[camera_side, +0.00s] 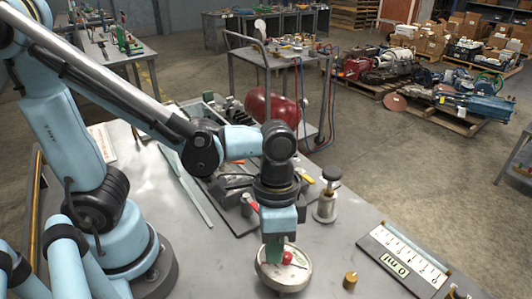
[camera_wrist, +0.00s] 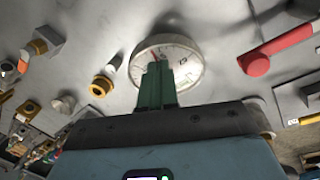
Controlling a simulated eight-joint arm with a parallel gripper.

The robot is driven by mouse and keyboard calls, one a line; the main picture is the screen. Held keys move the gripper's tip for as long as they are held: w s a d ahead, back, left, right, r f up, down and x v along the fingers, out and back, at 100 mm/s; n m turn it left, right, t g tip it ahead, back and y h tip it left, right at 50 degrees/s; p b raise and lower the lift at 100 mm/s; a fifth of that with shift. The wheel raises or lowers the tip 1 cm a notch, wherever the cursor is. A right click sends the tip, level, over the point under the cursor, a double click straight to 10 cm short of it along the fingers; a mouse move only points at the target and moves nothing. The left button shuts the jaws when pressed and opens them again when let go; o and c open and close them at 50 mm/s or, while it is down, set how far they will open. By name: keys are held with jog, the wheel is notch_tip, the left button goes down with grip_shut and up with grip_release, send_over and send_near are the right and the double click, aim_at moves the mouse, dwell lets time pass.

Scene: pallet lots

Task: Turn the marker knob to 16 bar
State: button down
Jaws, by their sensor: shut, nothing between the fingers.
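A round gauge (camera_side: 283,279) with a pale dial and a metal rim lies face up on the grey bench. A small red mark (camera_wrist: 153,55) shows at the fingertips. I cannot tell whether the fingers touch the knob, and the numerals are too small to read.
A brass knob (camera_side: 350,280) stands on the bench right of the gauge. A metal fitting with a dark top (camera_side: 326,197) stands behind it. A red handle (camera_wrist: 284,47) shows in the wrist view.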

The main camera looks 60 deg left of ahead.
jog(key=shift+w+a, duration=0.15)
jog(key=shift+a, duration=0.05)
dwell(0.4)
jog(key=shift+s+a+r, duration=0.15)
jog(key=shift+s, duration=0.2)
jog(key=shift+w+r, duration=0.3)
jog(key=shift+r, duration=0.65)
jog(key=shift+w+r, duration=0.3)
jog(key=shift+r, duration=0.6)
jog(key=shift+w+r, duration=0.3)
jog(key=shift+r, duration=0.65)
jog(key=shift+s+f, duration=0.2)
jog(key=shift+f, duration=0.8)
jog(key=shift+s+f, duration=0.15)
jog(key=shift+f, duration=0.85)
jog(key=shift+s+f, duration=0.2)
jog(key=shift+f, duration=0.8)
